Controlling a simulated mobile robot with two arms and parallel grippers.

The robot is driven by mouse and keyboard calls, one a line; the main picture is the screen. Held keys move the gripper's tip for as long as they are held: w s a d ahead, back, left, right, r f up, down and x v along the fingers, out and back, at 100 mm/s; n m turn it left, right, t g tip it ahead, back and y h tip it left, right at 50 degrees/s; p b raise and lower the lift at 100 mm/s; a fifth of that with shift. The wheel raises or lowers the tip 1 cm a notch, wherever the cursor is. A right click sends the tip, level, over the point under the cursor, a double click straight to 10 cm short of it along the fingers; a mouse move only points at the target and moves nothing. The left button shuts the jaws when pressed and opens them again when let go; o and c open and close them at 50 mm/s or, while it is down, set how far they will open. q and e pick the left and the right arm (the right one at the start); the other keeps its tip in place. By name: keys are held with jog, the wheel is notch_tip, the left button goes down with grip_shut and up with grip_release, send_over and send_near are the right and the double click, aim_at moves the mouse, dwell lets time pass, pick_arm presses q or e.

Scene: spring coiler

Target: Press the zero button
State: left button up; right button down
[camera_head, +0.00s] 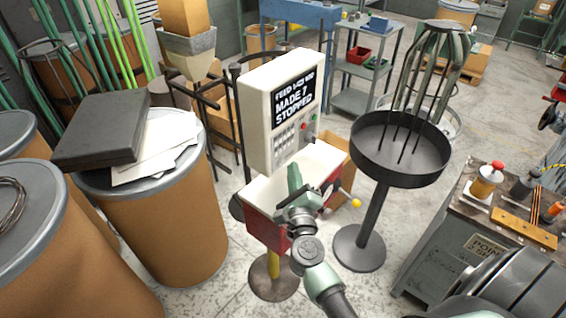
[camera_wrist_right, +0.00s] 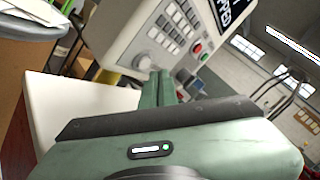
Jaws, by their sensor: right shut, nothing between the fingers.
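The cream control panel (camera_head: 258,100) stands upright over a red and cream base. Its dark screen (camera_head: 296,90) reads "MADE 7" and "STOPPED" below a feed line. Below the screen are a grey keypad (camera_head: 284,137), a red button (camera_head: 304,127) and a green button. The keypad also shows in the right wrist view (camera_wrist_right: 172,25). I cannot read which key is the zero button. My right gripper (camera_head: 293,172) is shut and empty, just in front of the panel's lower part, apart from the keypad. It also shows in the wrist view (camera_wrist_right: 166,84). My left gripper is out of view.
A round black tray on a stand (camera_head: 401,160) is close to the right of the panel. Brown drums (camera_head: 165,215) with a dark case (camera_head: 100,130) and papers stand at left. A workbench with tools (camera_head: 440,225) is at right. A yellow-tipped lever (camera_head: 355,202) sticks out nearby.

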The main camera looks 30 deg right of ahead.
jog(key=shift+w, duration=0.15)
jog(key=shift+w+a, duration=0.15)
jog(key=shift+w, duration=0.1)
jog(key=shift+w+a, duration=0.15)
jog(key=shift+w, duration=0.2)
dwell(0.8)
jog(key=shift+s+d, duration=0.3)
jog(key=shift+s, duration=0.45)
jog(key=shift+s, duration=0.1)
jog(key=shift+s+d, duration=0.3)
jog(key=shift+s, duration=0.45)
jog(key=shift+s+d, duration=0.35)
jog(key=shift+s, duration=0.35)
jog(key=shift+s+d, duration=0.3)
jog(key=shift+s, duration=0.45)
